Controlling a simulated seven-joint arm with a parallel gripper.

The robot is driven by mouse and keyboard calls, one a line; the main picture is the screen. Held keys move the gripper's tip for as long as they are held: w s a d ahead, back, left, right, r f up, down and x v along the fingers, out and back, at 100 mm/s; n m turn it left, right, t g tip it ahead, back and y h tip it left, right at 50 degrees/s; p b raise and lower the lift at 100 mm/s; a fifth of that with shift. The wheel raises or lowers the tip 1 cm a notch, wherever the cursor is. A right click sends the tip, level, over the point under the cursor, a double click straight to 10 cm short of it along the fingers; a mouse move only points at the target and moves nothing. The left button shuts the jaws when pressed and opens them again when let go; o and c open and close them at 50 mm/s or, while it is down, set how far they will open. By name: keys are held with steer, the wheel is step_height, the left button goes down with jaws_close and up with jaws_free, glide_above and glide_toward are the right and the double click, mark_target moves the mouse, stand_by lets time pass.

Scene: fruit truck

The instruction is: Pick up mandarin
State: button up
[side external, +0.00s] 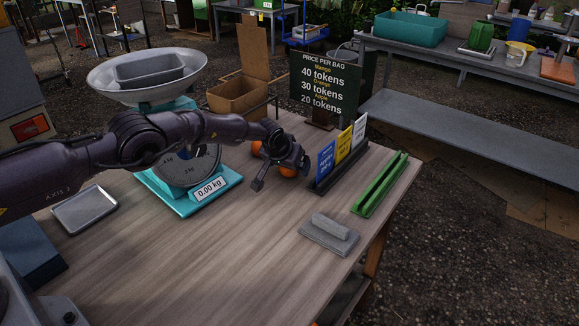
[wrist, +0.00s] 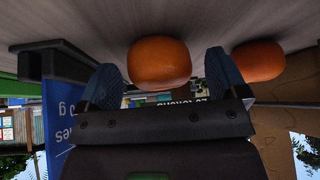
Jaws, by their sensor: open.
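An orange mandarin (wrist: 159,62) lies on the table between the two open fingers of my gripper (wrist: 160,80) in the wrist view, with gaps showing on both sides. A second mandarin (wrist: 258,61) lies just outside the right finger in that view. In the side view my gripper (side external: 275,178) is low over the table's far side. One mandarin (side external: 288,172) shows partly behind it, and another orange fruit (side external: 257,149) shows in part behind my arm. I cannot tell whether the fingers touch the fruit.
Upright price cards in a dark holder (side external: 323,181) stand close to the right of my gripper. A green rail (side external: 380,184) and a grey block (side external: 330,234) lie farther right. A turquoise scale (side external: 207,194) stands to the left. The table's front middle (side external: 220,265) is clear.

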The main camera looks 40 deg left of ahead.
steer(key=shift+w+f, duration=0.1)
steer(key=shift+f, duration=0.05)
steer(key=c, duration=1.1)
